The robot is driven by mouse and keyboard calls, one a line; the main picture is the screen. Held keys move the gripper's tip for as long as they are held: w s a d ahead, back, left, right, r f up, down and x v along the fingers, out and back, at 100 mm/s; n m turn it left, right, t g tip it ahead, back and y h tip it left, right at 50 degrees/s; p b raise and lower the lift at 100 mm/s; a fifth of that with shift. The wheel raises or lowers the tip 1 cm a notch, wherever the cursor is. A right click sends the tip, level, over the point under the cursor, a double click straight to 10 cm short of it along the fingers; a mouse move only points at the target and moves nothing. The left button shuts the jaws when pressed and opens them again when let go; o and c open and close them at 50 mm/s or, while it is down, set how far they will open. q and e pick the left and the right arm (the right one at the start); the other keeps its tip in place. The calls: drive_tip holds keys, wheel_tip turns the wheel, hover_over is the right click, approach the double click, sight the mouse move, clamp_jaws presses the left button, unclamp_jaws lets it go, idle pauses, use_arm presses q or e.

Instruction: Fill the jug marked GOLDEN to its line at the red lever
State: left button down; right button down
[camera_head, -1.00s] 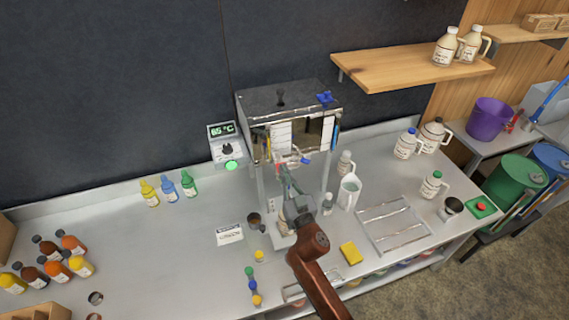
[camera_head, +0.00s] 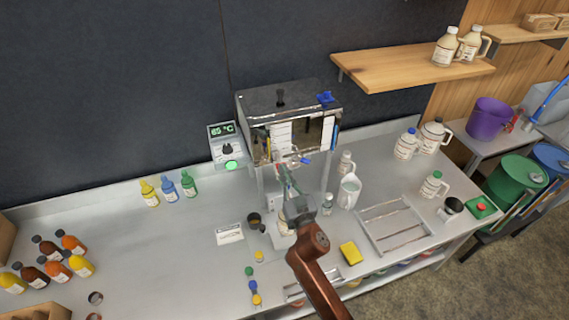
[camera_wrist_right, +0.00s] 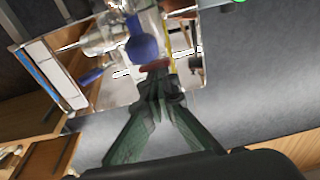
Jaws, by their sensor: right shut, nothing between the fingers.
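The steel evaporator tank (camera_head: 290,112) stands on legs at the back of the bench, with taps on its front. My right gripper (camera_head: 286,172) is shut and empty, raised to the taps. In the wrist view its fingertips (camera_wrist_right: 156,78) are at the red lever (camera_wrist_right: 155,66), very close or touching; I cannot tell which. A blue lever (camera_wrist_right: 143,46) is just beyond it. A pale jug (camera_head: 283,228) stands below the taps, mostly hidden by my right arm. Its marking and fill level cannot be read. My left gripper is out of view.
A display (camera_head: 222,131) reads 65 °C. Several jugs stand farther right. A yellow sponge (camera_head: 350,253) lies near the front edge. The bench's left middle is clear.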

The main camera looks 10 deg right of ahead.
drive_tip(key=r+p, duration=0.2)
drive_tip(key=s+r+p, duration=0.1)
drive_tip(key=r+p, duration=0.1)
drive_tip(key=shift+s+d, duration=0.1)
drive_tip(key=v, duration=1)
drive_tip(key=shift+s+r, duration=0.15)
drive_tip(key=shift+r, duration=0.1)
drive_tip(key=shift+f, duration=0.1)
